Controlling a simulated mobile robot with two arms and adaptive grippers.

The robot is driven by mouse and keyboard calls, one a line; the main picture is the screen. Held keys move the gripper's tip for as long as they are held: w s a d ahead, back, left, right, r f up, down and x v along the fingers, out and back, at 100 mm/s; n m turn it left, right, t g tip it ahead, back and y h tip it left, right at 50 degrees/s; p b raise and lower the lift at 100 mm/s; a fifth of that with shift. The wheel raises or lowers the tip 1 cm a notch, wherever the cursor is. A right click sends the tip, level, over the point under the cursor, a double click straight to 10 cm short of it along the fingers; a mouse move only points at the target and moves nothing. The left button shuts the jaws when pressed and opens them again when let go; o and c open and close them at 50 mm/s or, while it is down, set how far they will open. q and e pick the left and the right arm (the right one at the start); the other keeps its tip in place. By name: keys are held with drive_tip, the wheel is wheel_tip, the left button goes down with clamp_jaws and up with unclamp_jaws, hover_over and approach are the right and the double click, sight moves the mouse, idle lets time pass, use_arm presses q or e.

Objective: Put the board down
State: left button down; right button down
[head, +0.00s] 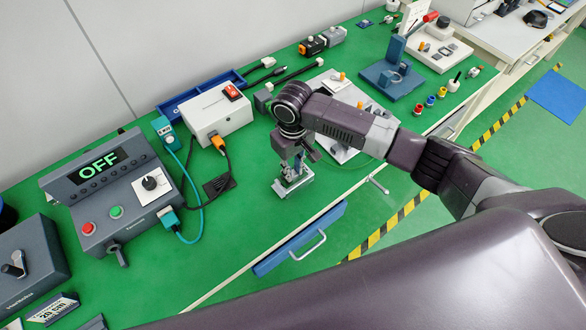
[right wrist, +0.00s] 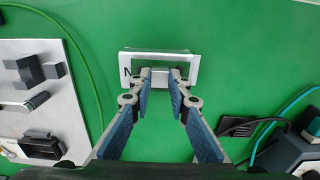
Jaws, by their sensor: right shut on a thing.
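My right gripper (head: 294,164) points down at the green table, near its front edge. In the right wrist view its two fingers (right wrist: 160,78) are closed in on a small pale frame-like board (right wrist: 160,54) with a dark mark at its left end. The board also shows in the head view (head: 293,187), under the fingertips. Green shows through its opening. The fingertips hide part of its near side. I cannot tell whether it touches the table or hangs slightly above it. My left gripper is not in view.
A white box with a red switch (head: 216,112) and a control unit reading OFF (head: 112,188) stand to the left. A white plate with small parts (head: 337,88) lies close behind and right. A blue drawer (head: 300,240) juts from the table front. A green cable (right wrist: 82,50) runs nearby.

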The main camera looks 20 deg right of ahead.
sight(293, 174)
drive_tip(key=shift+f, duration=0.25)
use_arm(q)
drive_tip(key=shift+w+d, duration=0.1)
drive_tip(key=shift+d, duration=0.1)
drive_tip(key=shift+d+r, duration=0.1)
use_arm(e)
drive_tip(key=shift+f, duration=0.15)
drive_tip(key=c, duration=1.8)
unclamp_jaws()
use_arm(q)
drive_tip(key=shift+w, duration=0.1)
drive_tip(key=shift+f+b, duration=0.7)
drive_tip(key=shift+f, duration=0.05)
use_arm(e)
wheel_tip(293, 174, up, 12)
drive_tip(key=shift+r, duration=0.2)
